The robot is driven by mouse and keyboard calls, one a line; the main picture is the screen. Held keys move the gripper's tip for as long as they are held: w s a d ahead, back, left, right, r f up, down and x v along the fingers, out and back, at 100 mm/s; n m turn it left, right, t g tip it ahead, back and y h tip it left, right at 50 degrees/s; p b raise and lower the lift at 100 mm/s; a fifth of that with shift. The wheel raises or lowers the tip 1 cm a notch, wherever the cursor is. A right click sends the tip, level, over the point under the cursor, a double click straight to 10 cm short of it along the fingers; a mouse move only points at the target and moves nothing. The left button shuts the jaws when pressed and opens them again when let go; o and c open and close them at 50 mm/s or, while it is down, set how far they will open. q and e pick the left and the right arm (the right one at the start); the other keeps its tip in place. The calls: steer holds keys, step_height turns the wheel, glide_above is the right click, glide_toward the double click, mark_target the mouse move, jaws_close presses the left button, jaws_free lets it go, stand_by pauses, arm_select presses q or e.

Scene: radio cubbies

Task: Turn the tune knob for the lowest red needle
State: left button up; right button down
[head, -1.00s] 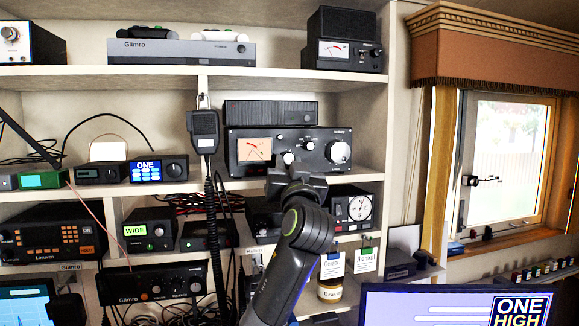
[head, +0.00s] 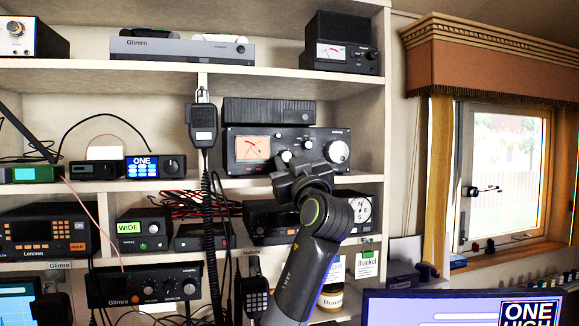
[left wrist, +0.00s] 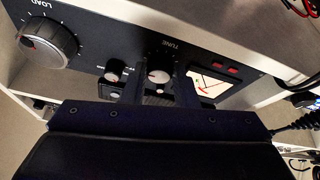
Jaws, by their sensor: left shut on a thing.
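The black tuner (head: 318,134) stands on the middle shelf, with a lit meter (head: 252,149) at its left showing red marks; the exact needle reading is too small to tell. The tune knob (head: 286,156) is right of the meter, partly behind my left gripper (head: 298,172). The left wrist view is upside down: the tune knob (left wrist: 159,75) sits under its TUNE label between the fingers of my left gripper (left wrist: 160,92), which is shut on it. The meter (left wrist: 213,86) there shows a red line. My right gripper is not in view.
A small knob (left wrist: 113,74) and the large load knob (left wrist: 47,43) are beside the tune knob. A hand microphone (head: 202,124) with a coiled cord hangs left of the tuner. The shelf board (head: 230,183) runs close below the tuner.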

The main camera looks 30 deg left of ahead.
arm_select(q)
steer(key=o, duration=0.7)
steer(key=b+v, duration=0.6)
steer(key=v, duration=1.1)
steer(key=shift+s+d, duration=0.2)
